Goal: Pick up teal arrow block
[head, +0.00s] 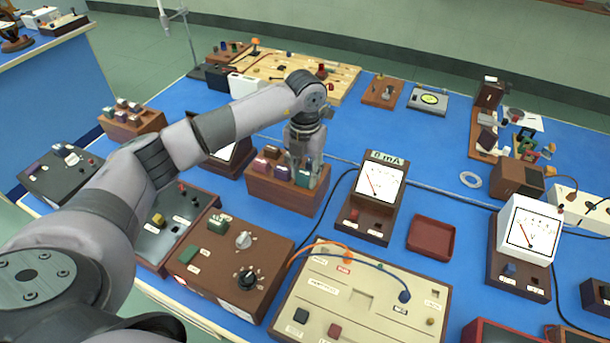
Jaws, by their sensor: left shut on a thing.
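A small teal block (302,179) is at the right end of a brown wooden rack (285,197) near the middle of the head view. My left gripper (304,168) points down over this end of the rack and is shut on the teal block. The fingers hide much of the block, so its arrow shape cannot be made out. I cannot tell whether the block still touches the rack. My right gripper is not in view.
Pink and purple blocks (271,153) stand in the same rack, left of the gripper. A mA meter (381,185) stands close to its right. A brown control box (225,268) is in front, and an empty red tray (431,238) lies farther right. Clear blue bench (425,143) lies behind the meter.

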